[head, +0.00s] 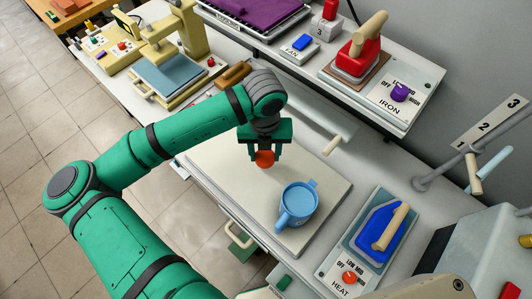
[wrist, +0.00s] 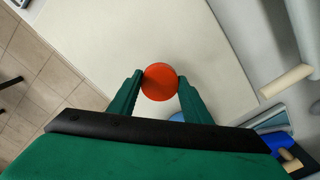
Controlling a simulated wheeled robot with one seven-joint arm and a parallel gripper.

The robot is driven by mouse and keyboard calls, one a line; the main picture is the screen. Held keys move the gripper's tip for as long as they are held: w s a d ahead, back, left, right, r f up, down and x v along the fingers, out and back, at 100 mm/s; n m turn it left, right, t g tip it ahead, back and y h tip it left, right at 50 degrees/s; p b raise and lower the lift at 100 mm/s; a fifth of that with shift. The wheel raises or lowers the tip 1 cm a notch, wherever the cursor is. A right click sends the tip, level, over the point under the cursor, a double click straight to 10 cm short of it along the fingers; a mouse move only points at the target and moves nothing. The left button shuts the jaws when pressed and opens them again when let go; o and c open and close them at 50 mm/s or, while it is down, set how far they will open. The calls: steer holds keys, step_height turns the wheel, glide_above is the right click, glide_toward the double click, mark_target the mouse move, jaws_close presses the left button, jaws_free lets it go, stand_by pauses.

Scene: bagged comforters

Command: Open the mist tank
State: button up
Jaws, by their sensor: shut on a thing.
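A light blue jug-like vessel (head: 298,203), which looks like the mist tank, stands on a pale board (head: 215,200). It has a handle and a small tab at its rim, and no lid shows on its top. My gripper (head: 264,152) is shut on a round orange-red cap (head: 264,159), up and left of the vessel in the head view and apart from it. In the wrist view, the cap (wrist: 159,82) sits between my two green fingers. Only a sliver of the blue vessel (wrist: 177,117) shows there, behind the fingers.
A blue iron-like tool (head: 382,228) with a wooden handle lies on a panel marked HEAT, with a red knob (head: 349,278). A red iron (head: 358,55) stands on the upper shelf. A lever with a wooden grip (head: 474,175) is at right. The board's left part is clear.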

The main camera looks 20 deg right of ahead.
steer(key=shift+s+d+f+m, duration=0.1)
steer(key=shift+d+f+m, duration=0.15)
steer(key=shift+f, duration=0.2)
steer(key=shift+a+f, duration=0.1)
steer(key=shift+f, duration=1.7)
steer(key=shift+f, duration=0.55)
steer(key=o, duration=1.8)
steer(key=shift+o, duration=0.2)
steer(key=shift+r, duration=0.1)
steer(key=shift+r, duration=3.35)
step_height(320, 180, up, 11)
